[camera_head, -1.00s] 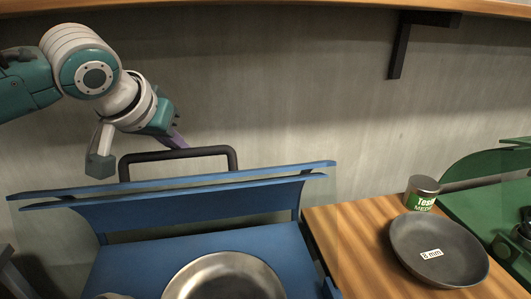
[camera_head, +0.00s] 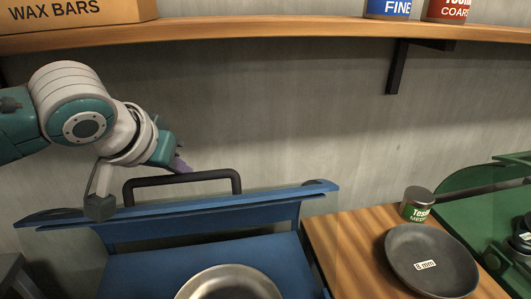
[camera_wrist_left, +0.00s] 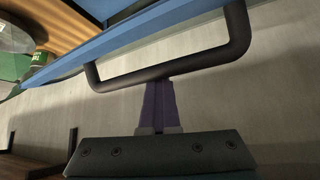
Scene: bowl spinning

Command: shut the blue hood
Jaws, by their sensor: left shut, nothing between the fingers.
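The blue hood (camera_head: 195,212) stands raised at the back of a blue machine, its edge running across the left half of the head view. A black bar handle (camera_head: 215,174) rises from that edge. My left gripper (camera_head: 184,168) has purple fingers, closed together, at the handle's top bar. In the left wrist view the shut fingers (camera_wrist_left: 160,98) point at the handle (camera_wrist_left: 172,68), and their tips meet or overlap the bar in the picture. Nothing shows between them. I cannot tell whether they touch it. My right gripper is not in view.
A metal bowl (camera_head: 230,283) sits in the blue machine below the hood. To the right, a wooden surface (camera_head: 345,236) holds a dark dish (camera_head: 455,272) and a green-labelled can (camera_head: 416,205). A green machine (camera_head: 480,205) stands far right. A shelf (camera_head: 250,33) crosses above.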

